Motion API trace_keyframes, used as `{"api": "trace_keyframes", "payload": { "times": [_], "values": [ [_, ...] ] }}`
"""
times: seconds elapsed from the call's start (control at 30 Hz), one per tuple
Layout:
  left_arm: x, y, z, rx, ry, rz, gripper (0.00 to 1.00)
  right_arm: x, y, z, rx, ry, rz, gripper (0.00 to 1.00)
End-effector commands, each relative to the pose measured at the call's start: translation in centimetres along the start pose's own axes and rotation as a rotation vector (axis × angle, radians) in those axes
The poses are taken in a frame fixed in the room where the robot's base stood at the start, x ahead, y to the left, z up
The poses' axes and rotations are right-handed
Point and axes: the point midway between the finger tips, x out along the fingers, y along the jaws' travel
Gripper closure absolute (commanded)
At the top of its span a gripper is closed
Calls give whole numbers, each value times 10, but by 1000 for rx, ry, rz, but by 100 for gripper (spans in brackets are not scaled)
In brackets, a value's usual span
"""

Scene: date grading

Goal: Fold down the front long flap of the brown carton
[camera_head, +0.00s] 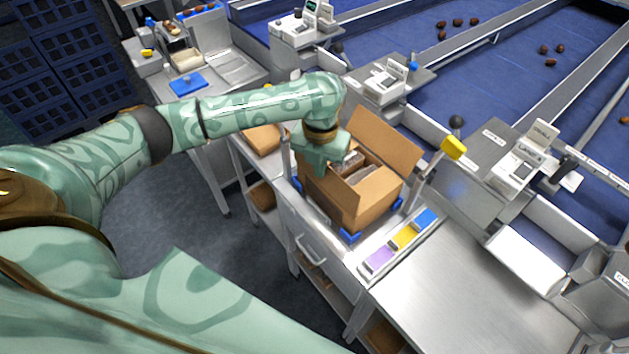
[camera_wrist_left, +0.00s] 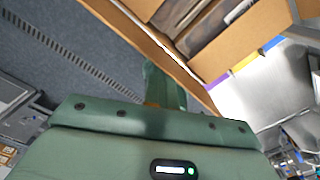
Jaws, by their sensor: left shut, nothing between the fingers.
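The brown carton (camera_head: 372,212) stands on the worktop, open at the top, with packs (camera_head: 350,163) inside. Its far long flap (camera_head: 385,139) stands up and leans outward. A short flap (camera_head: 378,186) at the right end lies folded inward over the packs. The front long flap (camera_head: 328,190) seems to stand up on the near side; in the left wrist view its edge (camera_wrist_left: 190,84) runs diagonally. My left gripper (camera_head: 325,160) is shut and empty at the carton's near left side. In the left wrist view its fingers (camera_wrist_left: 163,85) are close beside that edge; contact cannot be told.
A tray with purple, yellow and blue blocks (camera_head: 400,242) lies right of the carton. Blue corner stops (camera_head: 349,237) sit at the carton's base. A brown box (camera_head: 263,139) is behind my left wrist. The steel table (camera_head: 460,290) at lower right is clear.

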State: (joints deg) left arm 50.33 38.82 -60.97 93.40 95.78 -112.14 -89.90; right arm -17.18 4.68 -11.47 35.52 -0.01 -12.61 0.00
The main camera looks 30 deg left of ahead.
Motion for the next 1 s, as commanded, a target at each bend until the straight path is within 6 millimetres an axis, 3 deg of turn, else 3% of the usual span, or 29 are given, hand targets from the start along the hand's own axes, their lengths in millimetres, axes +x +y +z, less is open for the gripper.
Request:
{"api": "trace_keyframes", "payload": {
  "times": [0.1,1.0],
  "values": [
    [7,-5,4,2,15,6,100,1,0,0,0,0,0,100],
    [2,-30,51,2,7,3,100,9,-2,1,1,-2,-3,100]
  ]
}}
